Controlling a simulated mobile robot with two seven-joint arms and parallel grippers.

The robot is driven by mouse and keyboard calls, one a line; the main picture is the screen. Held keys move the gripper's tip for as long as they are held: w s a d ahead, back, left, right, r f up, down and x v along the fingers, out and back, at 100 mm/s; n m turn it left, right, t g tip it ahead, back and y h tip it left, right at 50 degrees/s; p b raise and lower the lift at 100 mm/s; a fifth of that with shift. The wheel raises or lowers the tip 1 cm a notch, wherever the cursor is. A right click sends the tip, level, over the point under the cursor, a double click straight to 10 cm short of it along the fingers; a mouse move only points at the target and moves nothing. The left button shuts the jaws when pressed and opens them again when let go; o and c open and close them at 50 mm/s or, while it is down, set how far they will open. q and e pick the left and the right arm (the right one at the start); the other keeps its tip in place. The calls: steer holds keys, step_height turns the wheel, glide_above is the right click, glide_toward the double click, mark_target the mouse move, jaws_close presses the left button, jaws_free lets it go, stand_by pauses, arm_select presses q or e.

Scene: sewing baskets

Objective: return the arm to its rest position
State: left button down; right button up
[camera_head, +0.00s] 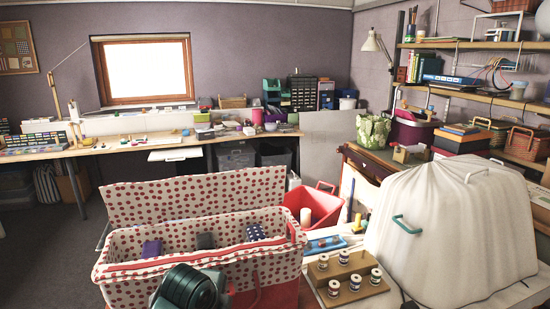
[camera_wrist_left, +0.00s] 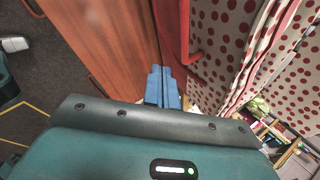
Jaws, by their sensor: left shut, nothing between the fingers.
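My left gripper (camera_wrist_left: 162,88) shows in the left wrist view with its blue fingers together and nothing between them. It is beside a brown wooden panel (camera_wrist_left: 120,40) and the red-dotted fabric side of the sewing basket (camera_wrist_left: 225,40). In the head view a dark green part of my arm shows at the bottom, in front of the basket; the fingers are hidden there. The open basket (camera_head: 125,266) is white with red dots, its lid raised at the back. Inside are a purple bundle (camera_head: 152,248), a dark bundle (camera_head: 206,241) and a blue spotted bundle (camera_head: 255,232). My right gripper is not in view.
A wooden thread rack (camera_head: 345,297) with several spools and a white-covered bulky thing (camera_head: 455,235) stand right of the basket. A red bin (camera_head: 327,199) is behind it. A long workbench (camera_head: 110,148) runs along the back wall. Grey floor is open at left.

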arm_select(q)
steer(key=s+a+f+n+g, duration=0.1)
steer(key=s+a+f+n, duration=0.15)
steer(key=s+n, duration=0.5)
steer(key=s+a+f+n+g, duration=0.1)
steer(key=s+a+f+n, duration=0.2)
steer(key=s, duration=0.8)
steer(key=s+a+f+n+g, duration=0.1)
steer(key=s+a+f+n, duration=0.15)
steer(key=s+n, duration=0.6)
steer(key=w+d+f+m+t+h, duration=0.1)
steer(key=d+f+t, duration=0.1)
steer(key=f, duration=0.3)
steer(key=w+d+f+m+t, duration=0.1)
steer(key=w+d+f+t, duration=0.1)
steer(key=f+t, duration=0.2)
steer(key=shift+w+d+f+t+h, duration=0.3)
steer(key=shift+f+h, duration=0.05)
steer(key=shift+h, duration=0.05)
steer(key=shift+a, duration=0.1)
